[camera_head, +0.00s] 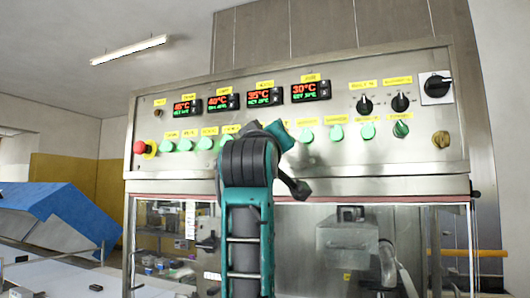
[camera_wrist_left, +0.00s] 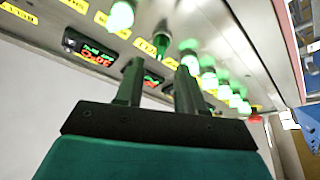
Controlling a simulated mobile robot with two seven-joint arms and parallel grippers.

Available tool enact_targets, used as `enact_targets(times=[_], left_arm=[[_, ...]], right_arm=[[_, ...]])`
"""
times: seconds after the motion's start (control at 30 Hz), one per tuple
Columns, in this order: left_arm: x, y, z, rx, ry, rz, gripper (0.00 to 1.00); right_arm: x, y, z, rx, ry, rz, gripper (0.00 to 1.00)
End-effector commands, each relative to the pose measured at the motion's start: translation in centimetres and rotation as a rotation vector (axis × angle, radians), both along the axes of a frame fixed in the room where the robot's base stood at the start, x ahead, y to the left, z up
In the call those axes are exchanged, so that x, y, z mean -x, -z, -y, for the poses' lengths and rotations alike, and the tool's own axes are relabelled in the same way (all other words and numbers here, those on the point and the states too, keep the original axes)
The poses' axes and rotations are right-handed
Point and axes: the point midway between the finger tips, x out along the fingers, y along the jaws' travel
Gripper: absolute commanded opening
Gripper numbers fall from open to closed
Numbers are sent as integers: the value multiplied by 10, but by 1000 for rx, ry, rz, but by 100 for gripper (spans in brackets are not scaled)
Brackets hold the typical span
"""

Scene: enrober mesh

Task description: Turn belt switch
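The control panel (camera_head: 330,158) carries a row of green buttons and switches and several black rotary knobs. I cannot read which label marks the belt switch. A green switch with a raised handle (camera_head: 401,129) sits at the right end of the green row. My left arm (camera_head: 245,165) rises in front of the panel's middle and hides part of the row; its fingertips are hidden in the head view. In the left wrist view my left gripper (camera_wrist_left: 158,82) is open and empty, its two fingers apart and pointing at the panel. A green control (camera_wrist_left: 163,40) shows beyond the gap. My right gripper is not in view.
Black knobs (camera_head: 364,105) and a black switch on a white plate (camera_head: 436,87) are at the panel's upper right. A red button (camera_head: 140,147) is at its left end. Lit displays (camera_head: 311,91) run above the green row. A glazed compartment (camera_head: 400,225) lies below.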

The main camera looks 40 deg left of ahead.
Motion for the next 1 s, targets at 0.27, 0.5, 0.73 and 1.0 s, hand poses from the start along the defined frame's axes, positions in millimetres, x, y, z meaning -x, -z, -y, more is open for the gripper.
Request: enact_targets(times=[0.27, 0.5, 0.73, 1.0], left_arm=[[49, 21, 24, 1, 2, 2, 38], [66, 26, 32, 0, 1, -1, 38], [67, 27, 32, 0, 0, -2, 38], [67, 26, 32, 0, -1, -2, 38]], right_arm=[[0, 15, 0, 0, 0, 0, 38], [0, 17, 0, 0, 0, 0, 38], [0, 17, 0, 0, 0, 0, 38], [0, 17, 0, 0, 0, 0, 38]])
